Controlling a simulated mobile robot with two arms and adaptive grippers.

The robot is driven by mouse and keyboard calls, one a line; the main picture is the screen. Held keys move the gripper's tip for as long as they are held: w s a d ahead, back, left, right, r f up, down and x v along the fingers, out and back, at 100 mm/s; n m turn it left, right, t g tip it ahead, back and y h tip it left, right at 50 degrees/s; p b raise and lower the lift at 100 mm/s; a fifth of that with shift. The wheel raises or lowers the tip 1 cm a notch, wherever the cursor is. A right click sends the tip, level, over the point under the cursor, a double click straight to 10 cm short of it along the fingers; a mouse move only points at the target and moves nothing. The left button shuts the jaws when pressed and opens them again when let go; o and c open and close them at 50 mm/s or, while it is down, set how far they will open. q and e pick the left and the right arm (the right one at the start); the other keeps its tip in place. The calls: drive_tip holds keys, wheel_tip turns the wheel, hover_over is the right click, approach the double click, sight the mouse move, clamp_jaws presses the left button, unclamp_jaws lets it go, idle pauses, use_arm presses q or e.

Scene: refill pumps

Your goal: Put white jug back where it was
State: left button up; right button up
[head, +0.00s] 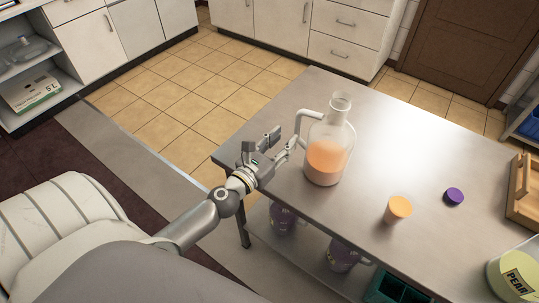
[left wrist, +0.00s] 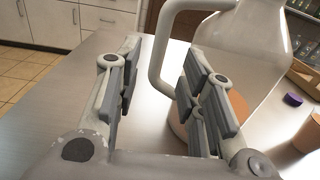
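The white jug (head: 329,138) is translucent, with a side handle and orange content in its lower part. It stands upright on the metal table near its left edge, its handle toward my left gripper (head: 282,143). That gripper is open and empty, just left of the handle. In the left wrist view the fingers (left wrist: 156,78) are spread apart, and the handle (left wrist: 158,62) shows in the gap between them, apparently just beyond the tips. The right finger hides part of the jug body (left wrist: 243,45). My right gripper is not in view.
On the metal table (head: 390,130) stand an orange cap or cup (head: 397,209), a purple cap (head: 454,196), a wooden crate (head: 524,195) and a container labelled PEAR (head: 515,275). Purple jugs (head: 343,255) and a green crate (head: 395,290) sit below. The table's far part is clear.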

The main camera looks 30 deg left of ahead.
use_arm(q)
drive_tip(key=shift+s+a+b, duration=0.15)
drive_tip(key=shift+s+b, duration=0.6)
drive_tip(key=shift+s, duration=2.05)
